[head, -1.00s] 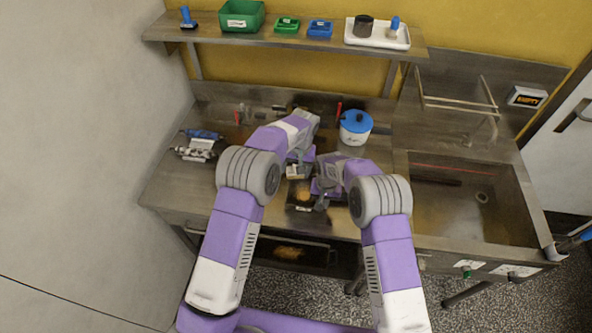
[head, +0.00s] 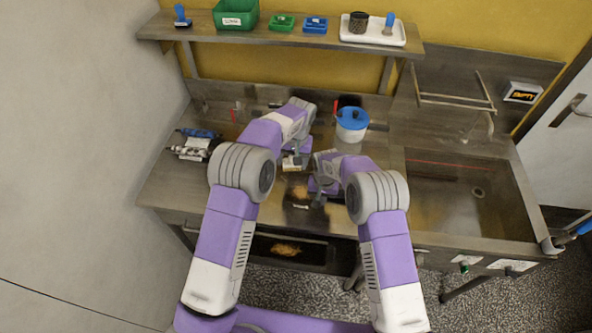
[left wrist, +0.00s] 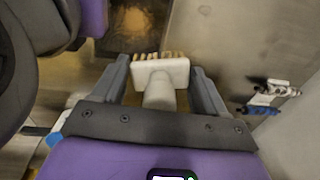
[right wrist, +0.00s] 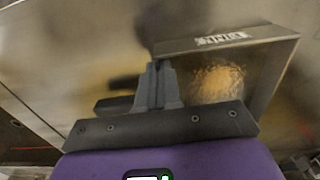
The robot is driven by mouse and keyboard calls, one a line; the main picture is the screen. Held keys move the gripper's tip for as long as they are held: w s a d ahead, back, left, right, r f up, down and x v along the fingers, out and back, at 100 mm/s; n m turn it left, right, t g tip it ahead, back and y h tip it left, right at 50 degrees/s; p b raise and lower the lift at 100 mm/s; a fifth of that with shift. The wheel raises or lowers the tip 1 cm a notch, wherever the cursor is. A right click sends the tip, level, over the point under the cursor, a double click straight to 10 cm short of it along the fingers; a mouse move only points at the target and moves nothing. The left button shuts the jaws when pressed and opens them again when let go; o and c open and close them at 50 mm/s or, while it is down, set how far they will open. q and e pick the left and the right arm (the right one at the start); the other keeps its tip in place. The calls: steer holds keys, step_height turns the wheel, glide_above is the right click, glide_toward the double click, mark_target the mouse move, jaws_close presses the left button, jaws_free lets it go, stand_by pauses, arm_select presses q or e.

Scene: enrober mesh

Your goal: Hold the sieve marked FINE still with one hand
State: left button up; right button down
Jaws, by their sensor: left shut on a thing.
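The sieve, a dark square frame (head: 300,207) on the worktop, has a white label upside down on its wall in the right wrist view (right wrist: 222,40), seemingly FINE. Tan crumbly material shows inside it (right wrist: 217,82). My left gripper (left wrist: 157,75) is shut on a white-handled brush (left wrist: 160,72) with tan bristles, and holds it just beyond the sieve in the head view (head: 291,162). My right gripper (right wrist: 158,70) is at the sieve's edge, its fingers drawn close together. Whether the sieve's wall lies between them is hidden.
A blue-lidded white pot (head: 352,124) stands behind my right arm. Metal parts with blue handles (head: 196,144) lie at the left. The sink (head: 445,205) is at the right. A shelf (head: 330,38) holds a green bin, small trays and a white tray. Tan material shows below the counter (head: 286,249).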

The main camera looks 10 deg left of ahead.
steer(key=c, duration=1.3)
jaws_free()
steer(key=shift+o, duration=0.2)
step_height(320, 180, up, 8)
steer(key=shift+f, duration=0.25)
